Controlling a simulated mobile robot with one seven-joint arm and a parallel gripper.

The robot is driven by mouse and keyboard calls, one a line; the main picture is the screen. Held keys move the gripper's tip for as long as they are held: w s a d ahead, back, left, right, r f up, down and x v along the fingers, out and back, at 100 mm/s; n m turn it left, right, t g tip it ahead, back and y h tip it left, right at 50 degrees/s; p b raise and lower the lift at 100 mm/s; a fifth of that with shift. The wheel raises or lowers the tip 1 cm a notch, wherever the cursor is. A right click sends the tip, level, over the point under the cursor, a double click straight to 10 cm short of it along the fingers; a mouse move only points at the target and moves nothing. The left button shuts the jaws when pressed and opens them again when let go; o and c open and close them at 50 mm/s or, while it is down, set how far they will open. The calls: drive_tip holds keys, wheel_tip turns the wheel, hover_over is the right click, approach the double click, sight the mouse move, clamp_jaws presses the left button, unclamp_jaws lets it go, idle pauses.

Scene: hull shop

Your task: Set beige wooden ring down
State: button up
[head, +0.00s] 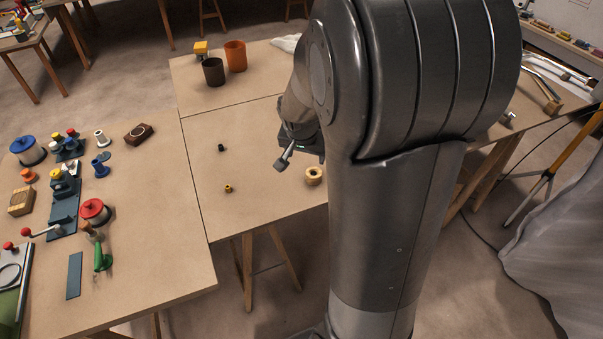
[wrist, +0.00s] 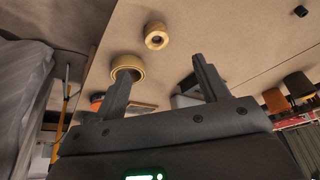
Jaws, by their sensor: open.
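The beige wooden ring (head: 314,175) lies flat on the middle table near its front edge, just left of my arm in the head view.
A yellowish ring (wrist: 120,63) shows behind the left fingertip in the wrist view. A black piece (head: 221,147) and a small yellow-brown piece (head: 228,188) stand to the left on the table (head: 265,215). Dark (head: 213,72) and orange (head: 236,57) cups stand behind. Bare tabletop lies between.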

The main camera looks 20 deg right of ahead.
drive_tip(key=s+a+r+n+t+y, duration=0.1)
drive_tip(key=s+a+r+n, duration=0.3)
drive_tip(key=s+r, duration=0.3)
drive_tip(key=s+a+r+n+t+y, duration=0.1)
drive_tip(key=s+a+r+n, duration=0.3)
drive_tip(key=s, duration=0.9)
drive_tip(key=shift+a+r, duration=1.1)
drive_tip(key=shift+r, duration=1)
